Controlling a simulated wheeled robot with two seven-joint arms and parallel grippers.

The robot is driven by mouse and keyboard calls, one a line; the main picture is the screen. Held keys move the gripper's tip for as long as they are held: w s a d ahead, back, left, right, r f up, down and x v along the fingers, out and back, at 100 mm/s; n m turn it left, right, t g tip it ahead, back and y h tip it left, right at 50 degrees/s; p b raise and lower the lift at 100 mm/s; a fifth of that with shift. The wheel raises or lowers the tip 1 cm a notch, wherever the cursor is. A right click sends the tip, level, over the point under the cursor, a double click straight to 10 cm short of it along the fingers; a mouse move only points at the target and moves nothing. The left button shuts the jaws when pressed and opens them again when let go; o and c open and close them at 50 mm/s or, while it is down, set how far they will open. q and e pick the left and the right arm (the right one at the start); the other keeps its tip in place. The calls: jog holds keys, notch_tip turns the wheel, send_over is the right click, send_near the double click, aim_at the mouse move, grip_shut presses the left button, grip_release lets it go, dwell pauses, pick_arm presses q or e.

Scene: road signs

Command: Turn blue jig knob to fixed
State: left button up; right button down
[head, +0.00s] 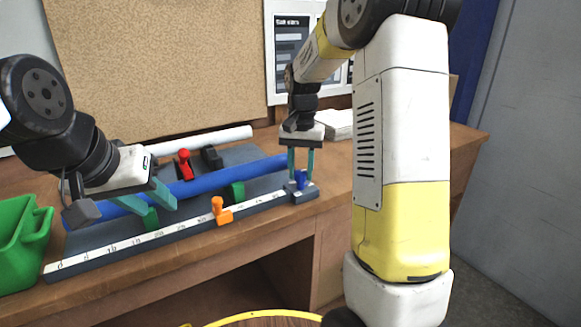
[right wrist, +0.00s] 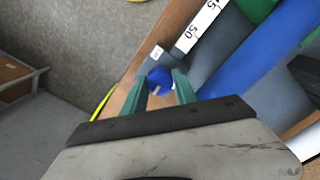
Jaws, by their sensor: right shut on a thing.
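The blue jig knob (head: 301,180) sits at the right end of the long dark jig (head: 160,233). My right gripper (head: 300,172) points down at it, with its teal fingers on either side of the knob. In the right wrist view the round blue knob (right wrist: 160,78) is between the fingertips (right wrist: 160,88), and it bears a short pale mark. A small white label (right wrist: 157,52) lies just beyond it; its text is too small to read. My left gripper (head: 160,197) is over the left part of the blue tube, by a green support; its finger gap is unclear.
A blue tube (head: 200,184) lies along the jig on green supports (head: 236,192). An orange stop (head: 220,211) stands on the white scale. A red clamp (head: 184,164) and white tube (head: 222,139) lie behind. A green bin (head: 22,240) stands at the left.

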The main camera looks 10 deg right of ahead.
aim_at(301, 171)
jog(key=shift+m, duration=0.4)
jog(key=c, duration=1)
grip_release()
jog(key=shift+o, duration=0.2)
jog(key=shift+r, duration=0.1)
notch_tip(301, 171, up, 7)
jog(key=shift+f, duration=0.1)
jog(key=shift+r, duration=0.45)
